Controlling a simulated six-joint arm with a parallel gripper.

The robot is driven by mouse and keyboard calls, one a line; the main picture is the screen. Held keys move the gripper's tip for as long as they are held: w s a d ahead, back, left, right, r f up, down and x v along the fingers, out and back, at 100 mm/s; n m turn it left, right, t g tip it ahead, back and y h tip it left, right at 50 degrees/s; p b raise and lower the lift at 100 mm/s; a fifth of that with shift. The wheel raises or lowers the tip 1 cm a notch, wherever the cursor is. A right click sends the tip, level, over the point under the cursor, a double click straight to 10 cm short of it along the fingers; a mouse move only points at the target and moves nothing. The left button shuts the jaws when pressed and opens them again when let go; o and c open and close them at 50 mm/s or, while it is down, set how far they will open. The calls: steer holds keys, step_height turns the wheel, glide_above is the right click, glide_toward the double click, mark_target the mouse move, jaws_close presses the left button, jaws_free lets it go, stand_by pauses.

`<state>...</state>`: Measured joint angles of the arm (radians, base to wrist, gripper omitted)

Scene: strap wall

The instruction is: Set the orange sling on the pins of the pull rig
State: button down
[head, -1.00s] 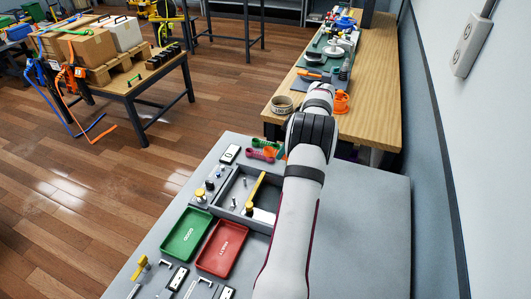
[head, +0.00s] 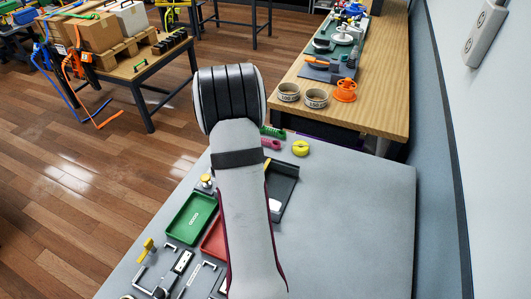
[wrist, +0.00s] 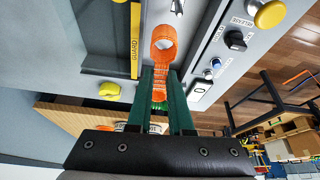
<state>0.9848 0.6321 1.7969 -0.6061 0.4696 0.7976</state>
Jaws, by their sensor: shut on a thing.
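The orange sling (wrist: 164,45) is between the two green fingers of my gripper (wrist: 161,77) in the wrist view, and my gripper is shut on it. One loop end of the sling sticks out past the fingertips. The pull rig is a grey tray with a yellow GUARD bar (wrist: 135,40). One metal pin (wrist: 178,7) shows at the top edge of the wrist view. The sling looks apart from that pin. In the head view my arm hides the gripper, the sling and much of the rig (head: 284,185).
Beside the rig is a panel with a yellow button (wrist: 270,14) and a black knob (wrist: 235,40). A yellow round piece (head: 301,148), a pink strap (head: 270,143) and a green strap (head: 272,131) lie beyond it. A green tray (head: 190,219) is left. The bench's right side is clear.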

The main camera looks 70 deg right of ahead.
steer(key=shift+m, duration=0.5)
steer(key=shift+w+a+f, duration=0.2)
steer(key=shift+f, duration=0.85)
steer(key=shift+w+a+f, duration=0.2)
steer(key=shift+w+f, duration=0.05)
steer(key=shift+f, duration=0.8)
steer(key=shift+w+a+f, duration=0.2)
steer(key=shift+f, duration=0.85)
steer(key=shift+f, duration=0.15)
steer(key=shift+c, duration=1.7)
jaws_free()
step_height(320, 180, up, 6)
steer(key=shift+c, duration=0.3)
